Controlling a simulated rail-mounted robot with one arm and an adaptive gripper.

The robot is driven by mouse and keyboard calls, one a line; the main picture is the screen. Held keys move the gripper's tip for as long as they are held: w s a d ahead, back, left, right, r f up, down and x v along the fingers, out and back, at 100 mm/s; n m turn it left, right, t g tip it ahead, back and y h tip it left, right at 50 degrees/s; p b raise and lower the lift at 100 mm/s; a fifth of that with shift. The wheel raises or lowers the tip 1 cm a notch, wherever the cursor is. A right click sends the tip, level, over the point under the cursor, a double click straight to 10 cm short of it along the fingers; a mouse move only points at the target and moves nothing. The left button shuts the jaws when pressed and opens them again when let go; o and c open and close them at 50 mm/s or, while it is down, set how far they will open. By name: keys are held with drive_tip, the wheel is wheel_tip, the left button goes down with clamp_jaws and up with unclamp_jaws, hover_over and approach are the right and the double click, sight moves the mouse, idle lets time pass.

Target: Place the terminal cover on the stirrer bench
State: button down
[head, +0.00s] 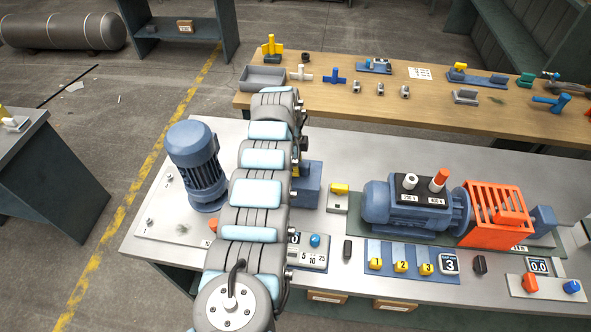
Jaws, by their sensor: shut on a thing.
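My arm reaches up the middle of the head view and its far end hangs over the near edge of the wooden bench (430,117). My gripper is hidden behind the arm. No terminal cover can be made out for certain. A blue motor (400,205) lies on the grey bench (150,235), with a black plate on top bearing a white knob (410,181) and a red knob (438,180). A second blue motor (195,160) stands upright left of my arm. I cannot tell which bench is the stirrer bench.
An orange guard (496,212) stands right of the lying motor. The wooden bench holds a grey tray (263,77), blue and white valve pieces, and several small brackets. Its front strip is mostly clear. Numbered yellow switches (400,266) line the grey bench's front.

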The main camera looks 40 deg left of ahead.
drive_tip(key=shift+f, duration=0.75)
drive_tip(key=shift+f+b, duration=0.15)
drive_tip(key=shift+b, duration=0.15)
drive_tip(key=c, duration=1)
unclamp_jaws()
drive_tip(key=shift+c, duration=0.2)
drive_tip(key=shift+s+a+r+p, duration=0.15)
drive_tip(key=shift+r+p, duration=0.5)
drive_tip(key=shift+r, duration=0.9)
drive_tip(key=r, duration=0.6)
drive_tip(key=a+r, duration=0.1)
drive_tip(key=r, duration=0.2)
drive_tip(key=shift+s+b, duration=0.25)
drive_tip(key=shift+b, duration=0.05)
drive_tip(key=shift+r, duration=0.1)
